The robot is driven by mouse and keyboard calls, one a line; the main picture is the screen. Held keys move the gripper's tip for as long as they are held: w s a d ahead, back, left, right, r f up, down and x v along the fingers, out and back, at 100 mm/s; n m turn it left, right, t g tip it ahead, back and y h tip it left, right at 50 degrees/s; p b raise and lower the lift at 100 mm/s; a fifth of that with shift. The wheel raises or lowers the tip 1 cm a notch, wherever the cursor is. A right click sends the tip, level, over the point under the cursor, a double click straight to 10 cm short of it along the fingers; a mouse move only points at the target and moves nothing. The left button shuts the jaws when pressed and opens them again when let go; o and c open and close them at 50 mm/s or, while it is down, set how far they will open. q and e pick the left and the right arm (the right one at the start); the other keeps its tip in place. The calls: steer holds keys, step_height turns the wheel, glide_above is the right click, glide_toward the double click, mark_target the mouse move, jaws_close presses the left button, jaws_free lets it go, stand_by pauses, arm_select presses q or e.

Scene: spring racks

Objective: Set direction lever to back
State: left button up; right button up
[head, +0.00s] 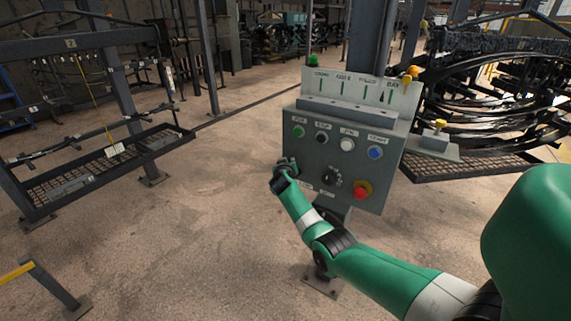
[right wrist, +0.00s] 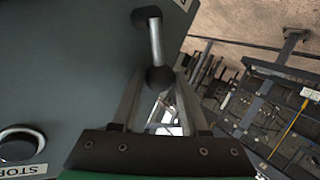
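The grey control box (head: 325,170) stands right of centre in the head view. The direction lever is a short metal rod with a black ball knob (right wrist: 160,78) in the right wrist view, reaching out from the grey box. My right gripper (right wrist: 160,90) is at the knob, with its fingers apart and one on each side of it. I cannot tell whether they press on the ball. In the head view my right gripper (head: 284,168) is at the left edge of the box, and it hides the lever there. My left gripper is in neither view.
The box front carries green, black, white and blue buttons, a black rotary knob (head: 332,177) and a red emergency stop (head: 362,190). A stop button (right wrist: 20,145) is near my right gripper. A spring rack (head: 100,155) stands left. Floor between is clear.

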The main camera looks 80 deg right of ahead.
steer(key=shift+o, duration=0.8)
steer(key=shift+a+r, duration=0.1)
steer(key=shift+a, duration=0.05)
steer(key=p+v, duration=1.1)
steer(key=shift+a, duration=0.15)
steer(key=shift+w, duration=0.1)
